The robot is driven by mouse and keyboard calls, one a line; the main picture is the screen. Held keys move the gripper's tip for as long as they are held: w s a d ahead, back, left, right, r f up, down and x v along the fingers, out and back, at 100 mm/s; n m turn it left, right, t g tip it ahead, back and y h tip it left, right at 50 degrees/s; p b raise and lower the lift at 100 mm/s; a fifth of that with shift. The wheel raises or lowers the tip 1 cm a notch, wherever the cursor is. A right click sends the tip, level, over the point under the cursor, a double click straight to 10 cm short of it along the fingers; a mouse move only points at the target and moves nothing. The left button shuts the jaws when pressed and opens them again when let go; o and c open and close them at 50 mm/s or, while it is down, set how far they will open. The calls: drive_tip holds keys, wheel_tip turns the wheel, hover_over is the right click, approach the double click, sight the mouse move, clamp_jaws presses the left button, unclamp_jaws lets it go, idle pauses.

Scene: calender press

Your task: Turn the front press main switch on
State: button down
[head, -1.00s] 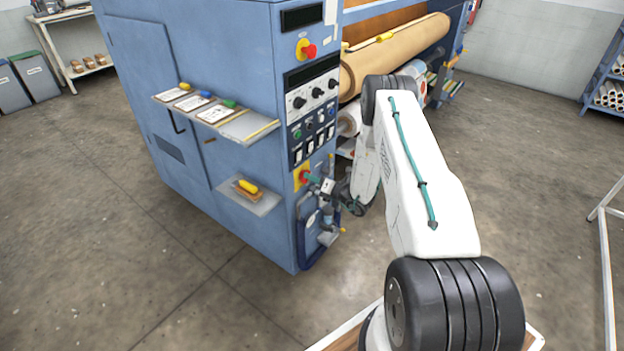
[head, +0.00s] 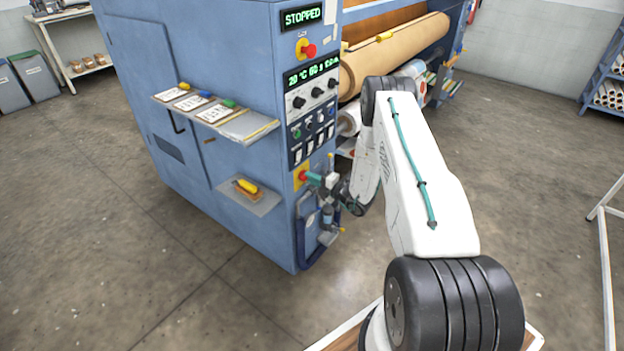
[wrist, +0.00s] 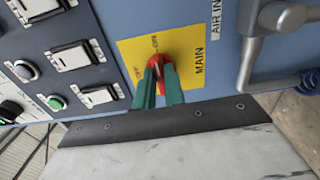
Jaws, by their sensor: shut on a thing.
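The main switch is a red rotary handle (wrist: 155,69) on a yellow plate (wrist: 189,47) marked "MAIN", low on the blue press's front panel; in the head view the yellow plate (head: 300,171) shows beside my gripper. My gripper (wrist: 158,75) has its green fingers on either side of the red handle and is shut on it. In the head view, my gripper (head: 313,179) reaches the panel from the right. The press display (head: 302,17) reads "STOPPED" in green, and a lower display (head: 311,71) shows lit numbers.
An "AIR IN" fitting with a grey pipe (wrist: 259,45) is close to the right of the switch in the wrist view. White rocker switches (wrist: 71,57) and a green button (wrist: 57,102) lie to the left. A shelf with a yellow-handled tool (head: 247,187) juts from the press side.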

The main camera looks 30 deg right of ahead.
drive_tip(key=shift+d+m, duration=0.1)
drive_tip(key=shift+m, duration=0.2)
drive_tip(key=c, duration=1.5)
unclamp_jaws()
drive_tip(key=v, duration=0.7)
drive_tip(key=shift+s+d, duration=0.1)
drive_tip(key=shift+s, duration=0.3)
